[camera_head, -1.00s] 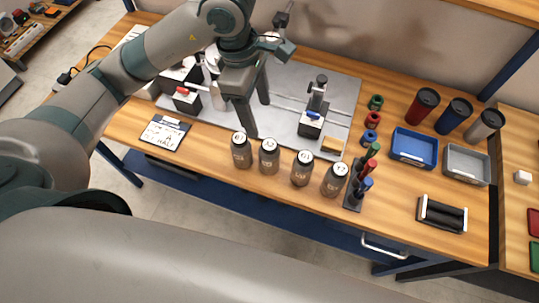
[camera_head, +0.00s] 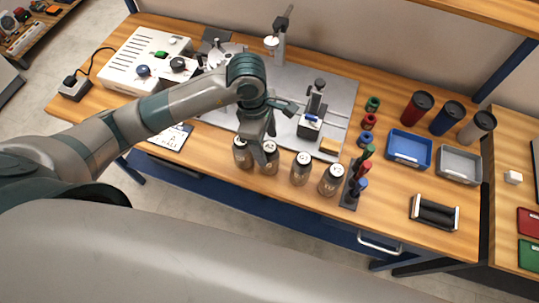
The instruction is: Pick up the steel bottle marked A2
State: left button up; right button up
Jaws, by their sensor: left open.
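Several steel bottles with dark bodies and pale tops stand upright in a row along the front of the wooden bench: the leftmost (camera_head: 240,157), the second (camera_head: 271,161), the third (camera_head: 301,171) and the rightmost (camera_head: 331,182). Their markings are too small to read, so I cannot tell which is A2. My left gripper (camera_head: 264,146) is open and points down over the two leftmost bottles, partly hiding them. One finger shows between those two; I cannot tell if it touches either. My right gripper is not in view.
Right of the bottles are a rack of colored-handled tools (camera_head: 356,184), a blue tray (camera_head: 409,150), a grey tray (camera_head: 459,165) and several tumblers. A grey plate (camera_head: 345,100) with a fixture lies behind. A clipboard (camera_head: 172,137) and a white machine (camera_head: 140,60) are at left.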

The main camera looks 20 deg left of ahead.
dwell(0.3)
pick_arm(q)
jog(key=shift+s+d+f+p, duration=0.15)
jog(key=shift+f+p, duration=0.3)
jog(key=shift+p, duration=0.05)
jog(key=shift+s+d+f+p, duration=0.15)
jog(key=shift+f+p, duration=0.25)
jog(key=shift+p, duration=0.1)
jog(key=shift+s+d+f+p, duration=0.15)
jog(key=shift+f+p, duration=0.35)
jog(key=shift+f, duration=0.55)
jog(key=shift+d+f, duration=0.1)
jog(key=shift+f, duration=0.55)
jog(key=c, duration=1.2)
